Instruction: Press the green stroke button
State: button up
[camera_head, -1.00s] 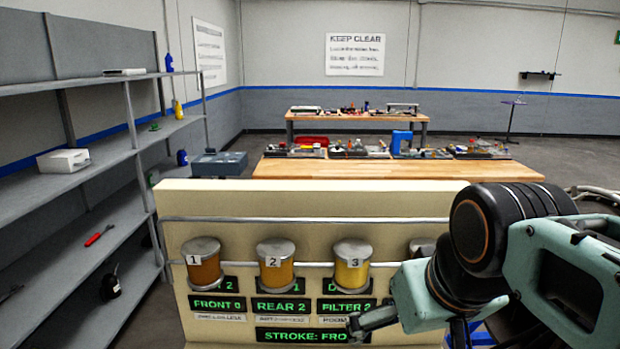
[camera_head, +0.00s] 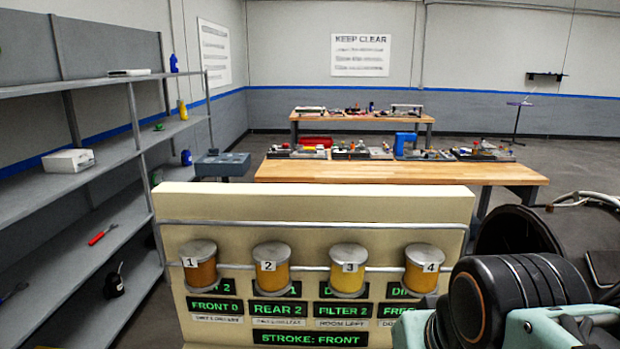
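The cream panel (camera_head: 320,206) stands in front of me. A black display with green letters reading "STROKE: FRONT" (camera_head: 309,339) is low on it, at the bottom edge of the picture. I cannot make out a green stroke button; the panel below the display is out of frame. My gripper (camera_head: 412,336) shows only as a small teal piece at the bottom edge, right of the display. Its fingers are out of view, so I cannot tell whether it is open or shut, or whether it touches anything.
Amber jars numbered 1 (camera_head: 198,268), 2 (camera_head: 271,272), 3 (camera_head: 349,270) and 4 (camera_head: 424,270) stick out from the panel above its displays. Grey shelves (camera_head: 75,175) stand at left. A wooden workbench (camera_head: 400,171) stands behind the panel.

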grip_shut()
dwell(1.4)
